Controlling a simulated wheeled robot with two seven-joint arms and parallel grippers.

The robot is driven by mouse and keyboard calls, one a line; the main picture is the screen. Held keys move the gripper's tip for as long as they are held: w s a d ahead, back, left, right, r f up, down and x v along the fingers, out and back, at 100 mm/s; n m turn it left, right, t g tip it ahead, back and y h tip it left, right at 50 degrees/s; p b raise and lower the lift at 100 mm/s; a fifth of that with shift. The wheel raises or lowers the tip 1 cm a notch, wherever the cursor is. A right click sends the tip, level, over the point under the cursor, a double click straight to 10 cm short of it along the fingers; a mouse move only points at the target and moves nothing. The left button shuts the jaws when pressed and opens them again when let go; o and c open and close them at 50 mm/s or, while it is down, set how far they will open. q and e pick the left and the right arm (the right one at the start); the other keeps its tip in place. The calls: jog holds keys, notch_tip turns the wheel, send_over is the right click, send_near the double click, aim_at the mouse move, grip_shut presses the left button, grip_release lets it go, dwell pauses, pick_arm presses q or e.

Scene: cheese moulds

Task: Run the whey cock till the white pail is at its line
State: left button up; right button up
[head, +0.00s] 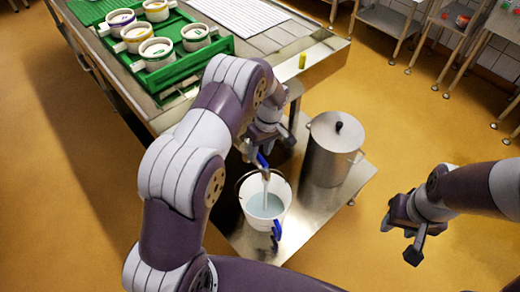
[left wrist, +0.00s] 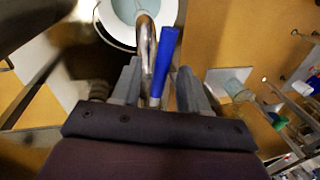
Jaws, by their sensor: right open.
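The white pail (head: 283,213) stands on a low steel shelf and holds pale bluish whey (head: 262,206). A pale stream (head: 266,190) runs down into it from the steel spout of the whey cock (left wrist: 148,50). The cock's blue lever (head: 262,160) also shows in the left wrist view (left wrist: 167,50). My left gripper (head: 260,145) is at the cock, its fingers (left wrist: 160,88) standing apart either side of the lever, with a gap visible on the right. The pail's line cannot be made out. My right gripper (head: 410,238) is open and empty, right of the shelf.
A lidded steel can (head: 328,155) stands on the shelf (head: 305,222) just right of the pail. A blue piece (head: 277,230) is at the pail's front. Above, the drain table (head: 290,38) carries a green tray (head: 180,75) with several white moulds.

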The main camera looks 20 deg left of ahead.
pick_arm(q)
notch_tip(320, 180, up, 12)
jog(key=w+d+p, duration=0.1)
jog(key=p, duration=0.6)
jog(key=shift+w+d+r, duration=0.2)
jog(key=shift+w+d, duration=0.1)
jog(key=shift+w, duration=0.1)
